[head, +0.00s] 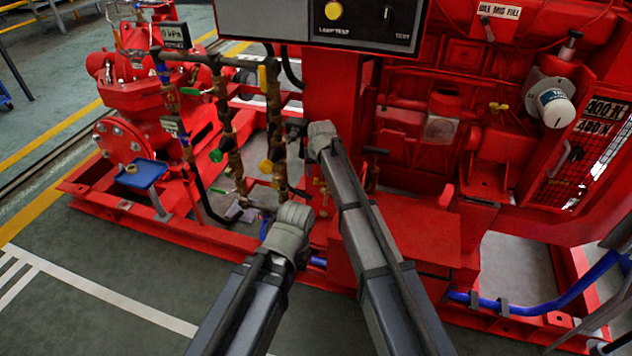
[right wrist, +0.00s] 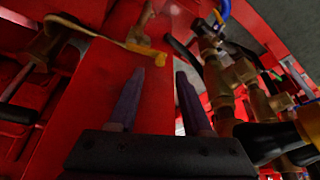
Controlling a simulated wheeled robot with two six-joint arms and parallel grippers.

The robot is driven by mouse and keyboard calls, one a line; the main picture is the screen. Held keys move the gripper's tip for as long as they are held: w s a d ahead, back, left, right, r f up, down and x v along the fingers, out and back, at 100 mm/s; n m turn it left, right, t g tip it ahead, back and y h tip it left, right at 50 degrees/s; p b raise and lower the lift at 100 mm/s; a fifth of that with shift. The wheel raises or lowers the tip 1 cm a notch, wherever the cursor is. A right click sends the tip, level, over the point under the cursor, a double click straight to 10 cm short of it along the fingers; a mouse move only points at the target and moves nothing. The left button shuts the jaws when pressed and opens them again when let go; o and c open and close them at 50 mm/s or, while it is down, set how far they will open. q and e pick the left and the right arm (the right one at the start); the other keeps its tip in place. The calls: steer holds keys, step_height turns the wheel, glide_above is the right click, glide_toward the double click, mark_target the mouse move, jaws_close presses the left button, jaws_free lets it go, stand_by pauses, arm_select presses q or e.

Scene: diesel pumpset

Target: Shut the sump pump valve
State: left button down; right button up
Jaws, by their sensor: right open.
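A brass valve (right wrist: 148,38) with a yellow lever shows in the right wrist view, just beyond my right gripper (right wrist: 160,75). The jaws are open and empty, apart from the valve, in front of a red panel. In the head view, my right wrist covers most of the right gripper. The pipework beside it carries green (head: 216,156) and yellow (head: 266,167) valve handles, and a small brass fitting (head: 321,190) sits below the right wrist. I cannot tell which valve is the sump pump valve. My left arm ends low among the pipes; its jaws are hidden.
Brass pipes (right wrist: 232,75) and dark hoses stand close on the right of the wrist view. A control box (head: 365,22) overhangs my right arm in the head view. The red engine (head: 440,100) is at right. Green floor (head: 80,310) is clear at front left.

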mark_target(316, 178)
steer(key=b+x, duration=0.3)
steer(key=x, duration=0.1)
steer(key=shift+w+f+b, duration=0.1)
steer(key=shift+f+b, duration=0.2)
steer(key=shift+f, duration=0.1)
jaws_close()
stand_by(0.3)
